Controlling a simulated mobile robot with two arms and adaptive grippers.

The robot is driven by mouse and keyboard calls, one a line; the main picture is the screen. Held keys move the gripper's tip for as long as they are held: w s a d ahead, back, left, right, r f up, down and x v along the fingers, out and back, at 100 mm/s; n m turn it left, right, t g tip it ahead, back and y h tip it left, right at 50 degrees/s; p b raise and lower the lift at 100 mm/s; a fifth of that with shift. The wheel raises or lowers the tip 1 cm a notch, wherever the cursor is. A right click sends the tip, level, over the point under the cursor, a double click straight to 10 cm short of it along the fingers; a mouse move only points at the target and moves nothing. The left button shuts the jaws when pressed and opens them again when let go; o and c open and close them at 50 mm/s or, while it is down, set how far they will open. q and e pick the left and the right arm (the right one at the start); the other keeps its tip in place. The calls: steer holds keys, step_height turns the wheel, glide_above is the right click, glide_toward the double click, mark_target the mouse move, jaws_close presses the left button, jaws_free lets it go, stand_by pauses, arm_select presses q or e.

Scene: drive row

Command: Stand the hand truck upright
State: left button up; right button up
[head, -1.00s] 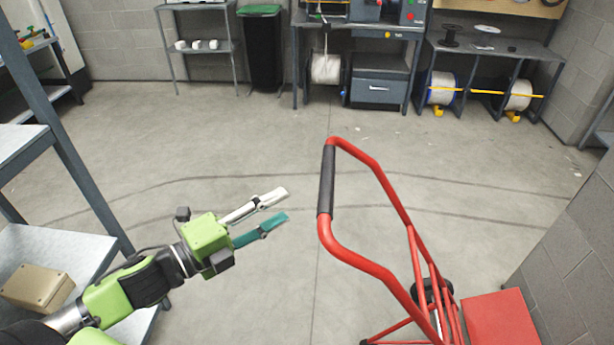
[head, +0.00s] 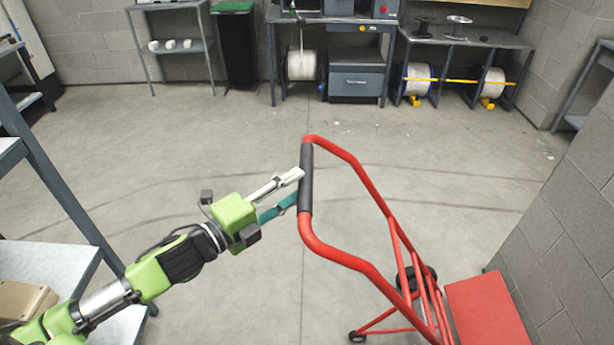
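The red hand truck (head: 352,262) is in the right half of the head view, its frame slanting from the handle down to the lower right. It looks tilted, though its lower end is partly cut off by the picture edge. Its black handle grip (head: 306,190) is at the upper left of the frame. My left gripper (head: 299,185) is open, one white and one teal finger apart, with the tips at the left edge of the grip. I cannot tell whether the fingers are touching or around it. My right gripper is not in view.
A grey shelf (head: 52,262) with a tan box (head: 22,300) stands at the left beside my arm. A block wall (head: 560,235) closes in on the right. Workbenches, spools and a black bin (head: 235,48) line the back. The middle floor is clear.

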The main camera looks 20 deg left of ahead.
mark_target(308, 179)
arm_select(q)
steer(key=shift+p+x, duration=0.4)
steer(key=shift+x, duration=1.95)
jaws_close()
steer(key=shift+d+r, duration=0.1)
